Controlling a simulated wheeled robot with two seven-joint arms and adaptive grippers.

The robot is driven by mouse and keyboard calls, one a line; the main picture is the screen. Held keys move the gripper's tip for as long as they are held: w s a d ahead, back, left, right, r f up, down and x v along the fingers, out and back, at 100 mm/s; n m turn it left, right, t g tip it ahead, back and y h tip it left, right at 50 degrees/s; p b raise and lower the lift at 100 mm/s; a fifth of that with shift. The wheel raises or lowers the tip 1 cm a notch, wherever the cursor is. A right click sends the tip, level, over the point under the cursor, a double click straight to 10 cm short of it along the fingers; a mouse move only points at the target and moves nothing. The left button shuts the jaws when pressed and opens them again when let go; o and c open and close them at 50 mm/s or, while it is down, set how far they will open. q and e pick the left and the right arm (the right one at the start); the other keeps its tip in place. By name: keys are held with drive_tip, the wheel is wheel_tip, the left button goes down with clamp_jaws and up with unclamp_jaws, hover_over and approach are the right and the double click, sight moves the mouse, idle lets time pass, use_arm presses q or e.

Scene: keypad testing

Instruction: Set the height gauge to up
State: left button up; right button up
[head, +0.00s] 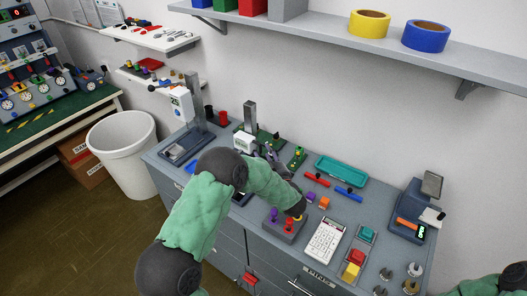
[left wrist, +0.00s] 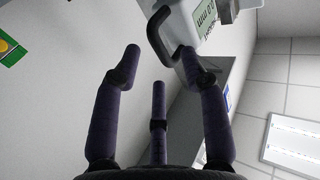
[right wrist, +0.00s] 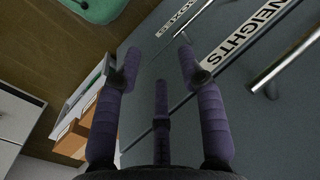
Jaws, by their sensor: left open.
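The height gauge has a white display head (head: 244,141) on an upright grey column (head: 250,115), standing on the grey workbench in the head view. In the left wrist view its head (left wrist: 205,20) shows a "mm" readout and a dark looped handle (left wrist: 157,38). My left gripper (left wrist: 160,52) is open, with its fingertips close to that handle and on either side of its lower part; contact cannot be told. In the head view the left gripper (head: 274,156) is just right of the display head. My right gripper (right wrist: 158,58) is open and empty, near the drawer fronts.
A similar white-headed stand (head: 182,105) is at the bench's left. A teal tray (head: 341,171), a calculator (head: 325,240), a joystick box (head: 284,226) and several weights lie to the right. A white bin (head: 122,143) stands on the floor. A shelf (head: 400,55) overhangs the bench.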

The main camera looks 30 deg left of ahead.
use_arm(q)
drive_tip(key=shift+x, duration=1.35)
clamp_jaws()
wheel_tip(320, 180, up, 5)
drive_tip(key=shift+w+f+p, duration=0.1)
drive_tip(key=shift+f+p, duration=0.05)
drive_tip(key=shift+p, duration=0.95)
unclamp_jaws()
